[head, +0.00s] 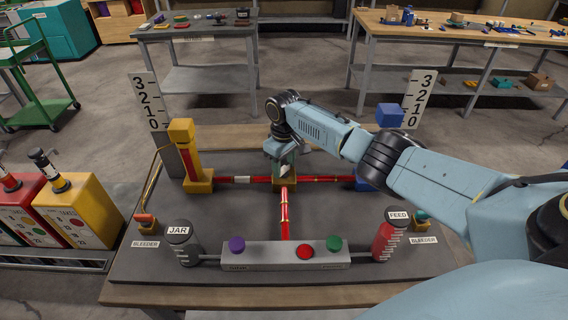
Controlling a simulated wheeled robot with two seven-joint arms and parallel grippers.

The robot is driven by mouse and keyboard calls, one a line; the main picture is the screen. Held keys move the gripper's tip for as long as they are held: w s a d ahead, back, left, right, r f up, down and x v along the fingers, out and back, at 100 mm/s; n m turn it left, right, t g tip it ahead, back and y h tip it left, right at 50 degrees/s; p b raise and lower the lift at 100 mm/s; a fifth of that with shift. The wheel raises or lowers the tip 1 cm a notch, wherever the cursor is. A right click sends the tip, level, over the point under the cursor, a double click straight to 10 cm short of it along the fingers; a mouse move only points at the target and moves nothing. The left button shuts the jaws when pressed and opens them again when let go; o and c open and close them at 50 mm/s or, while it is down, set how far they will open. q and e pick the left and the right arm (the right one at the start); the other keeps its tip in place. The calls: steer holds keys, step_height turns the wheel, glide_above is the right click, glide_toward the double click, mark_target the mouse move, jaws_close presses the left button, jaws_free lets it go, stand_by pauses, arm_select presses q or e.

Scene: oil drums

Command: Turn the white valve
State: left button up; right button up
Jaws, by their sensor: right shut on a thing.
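The white valve (285,169) sits at the middle of the board, where the red pipes meet; only a small pale part of it shows. My right gripper (284,160) reaches down over it from the right and is shut on it. The fingers and wrist hide most of the valve, so I cannot tell how far it is turned. My left gripper is not in view.
A yellow column (183,155) stands left of the pipe junction, and a blue block (390,115) sits to the right. In front are the jar (183,244), a grey button panel (262,256) and the red feed cylinder (387,241). Bleeders stand at both sides.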

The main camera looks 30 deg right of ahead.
mark_target(284, 166)
steer(key=n+p, duration=0.1)
steer(key=n, duration=0.2)
steer(key=shift+n, duration=0.4)
steer(key=n, duration=0.4)
steer(key=shift+n+p, duration=0.3)
steer(key=n, duration=0.4)
steer(key=shift+n, duration=2.5)
steer(key=o, duration=1)
step_height(284, 166, up, 13)
steer(key=shift+r, duration=0.2)
